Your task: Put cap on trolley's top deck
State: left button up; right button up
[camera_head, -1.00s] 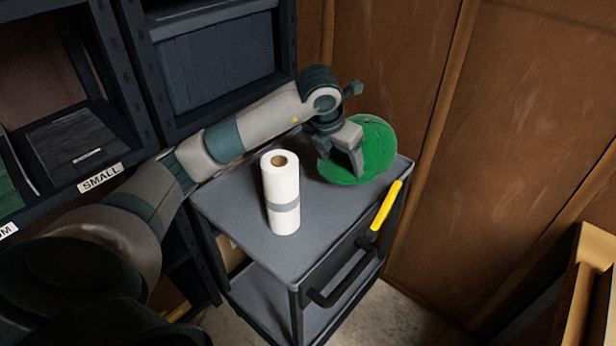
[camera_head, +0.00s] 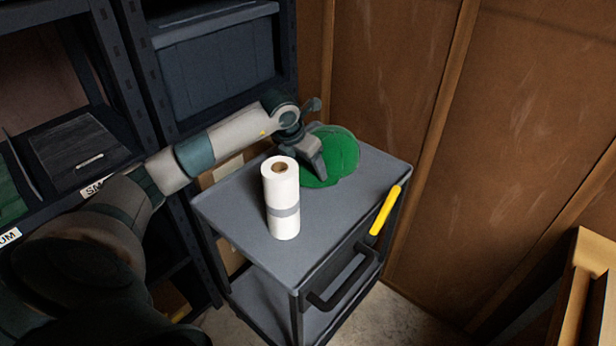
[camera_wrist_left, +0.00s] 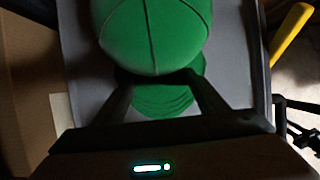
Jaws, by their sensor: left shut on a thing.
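The green cap (camera_head: 337,152) is at the far end of the trolley's grey top deck (camera_head: 335,222), behind the paper roll. My left gripper (camera_head: 318,172) is shut on the cap near its brim. In the left wrist view, the cap's rounded crown (camera_wrist_left: 154,35) lies beyond the fingers, and the ridged brim (camera_wrist_left: 163,97) shows between them (camera_wrist_left: 158,82). The cap is over the deck and looks low, but I cannot tell whether it touches the surface. My right gripper is not in view.
A white paper roll (camera_head: 281,200) stands upright on the deck, close to my left gripper. The trolley has a yellow handle piece (camera_head: 385,211) and a black pull handle (camera_head: 342,283). Dark shelving (camera_head: 215,65) stands behind at left. The deck's front and right are clear.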

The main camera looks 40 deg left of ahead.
aim_at(306, 173)
pick_arm(q)
notch_tip(306, 173, down, 3)
jog(key=shift+f+p, duration=0.2)
jog(key=shift+p, duration=0.25)
jog(key=shift+f, duration=0.3)
jog(key=o, duration=1.1)
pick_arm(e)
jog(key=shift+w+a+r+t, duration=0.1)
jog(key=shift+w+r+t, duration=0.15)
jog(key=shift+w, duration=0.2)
